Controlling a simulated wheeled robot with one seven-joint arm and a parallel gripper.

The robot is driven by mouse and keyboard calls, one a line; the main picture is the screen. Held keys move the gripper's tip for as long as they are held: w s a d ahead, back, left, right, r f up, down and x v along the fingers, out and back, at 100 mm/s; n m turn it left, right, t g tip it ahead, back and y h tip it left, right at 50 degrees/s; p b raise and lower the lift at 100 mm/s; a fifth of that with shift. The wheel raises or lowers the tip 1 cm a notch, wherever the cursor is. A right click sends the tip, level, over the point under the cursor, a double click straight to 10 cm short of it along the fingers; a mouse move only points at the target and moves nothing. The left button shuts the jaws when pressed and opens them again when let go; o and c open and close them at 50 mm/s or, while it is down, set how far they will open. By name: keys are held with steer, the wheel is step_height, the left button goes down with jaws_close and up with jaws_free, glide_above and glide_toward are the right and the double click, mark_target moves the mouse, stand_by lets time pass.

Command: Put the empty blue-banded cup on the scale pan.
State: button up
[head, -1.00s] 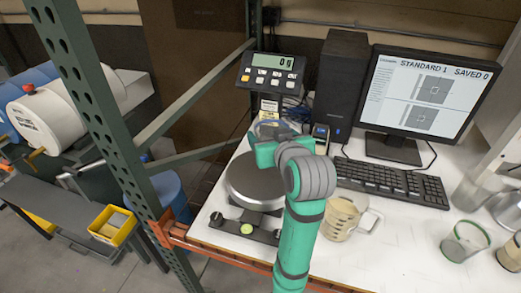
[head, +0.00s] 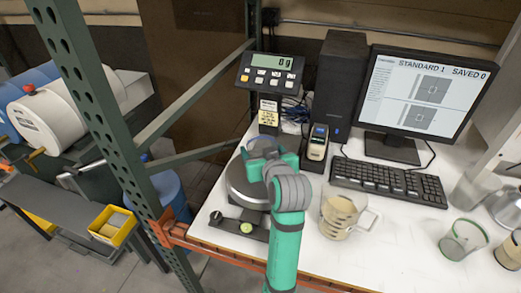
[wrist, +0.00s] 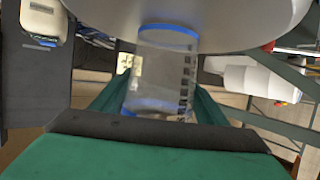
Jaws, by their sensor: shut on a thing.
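My gripper (wrist: 155,100) is shut on a clear cup with blue bands (wrist: 160,70), seen between the fingers in the wrist view. The cup looks empty, with dark marks down one side. The round grey scale pan (wrist: 215,12) fills the top of the wrist view, which looks upside down, and the cup's far end overlaps it. I cannot tell whether cup and pan touch. In the head view my gripper (head: 263,150) is over the scale pan (head: 240,185), and my arm hides most of the cup. The scale display (head: 272,69) reads 0 g.
A beaker with beige contents (head: 340,217) stands right of my arm. A green-banded cup (head: 463,240) is farther right. A label printer (head: 317,142), keyboard (head: 388,181) and monitor (head: 420,95) stand behind. A green rack post (head: 105,120) rises on the left.

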steer(key=shift+f, duration=0.2)
steer(key=o, duration=1)
steer(key=shift+w, duration=0.1)
steer(key=shift+r, duration=0.1)
steer(key=shift+r, duration=0.2)
steer(key=v, duration=1.2)
steer(key=shift+f, duration=0.1)
